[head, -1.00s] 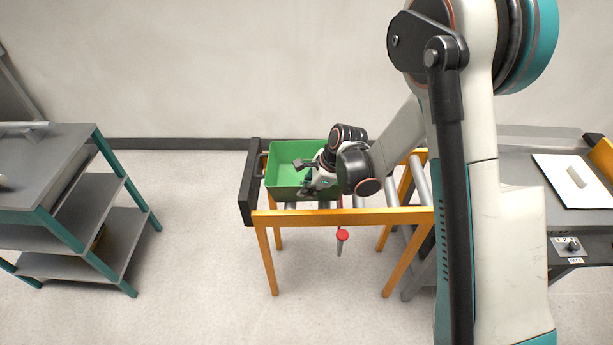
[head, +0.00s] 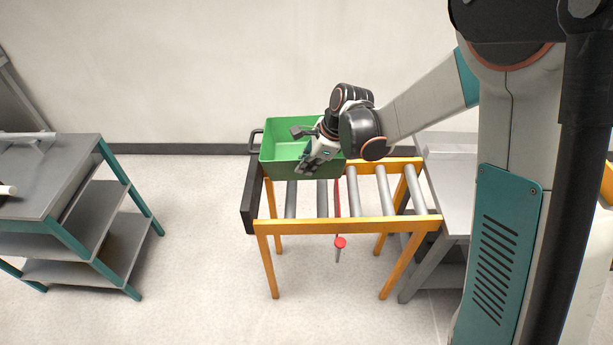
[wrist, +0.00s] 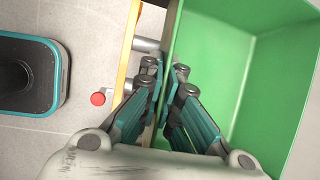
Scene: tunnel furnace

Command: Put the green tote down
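The green tote (head: 283,150) is an open, empty-looking box in the head view, at the left end of the roller stand (head: 350,224). It appears raised above the rollers, over the far side; the exact gap underneath is hidden. My gripper (head: 303,165) is at the tote's near wall, right of its middle. In the wrist view my gripper (wrist: 165,75) has its fingers on both sides of the wall of the green tote (wrist: 228,65), closed on it.
The roller stand has a black end stop (head: 252,195) at left and a red knob (head: 340,242) at its front. Bare rollers (head: 384,190) lie right of the tote. A grey shelf cart (head: 60,170) stands left, across open floor. A grey table (head: 450,185) adjoins at right.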

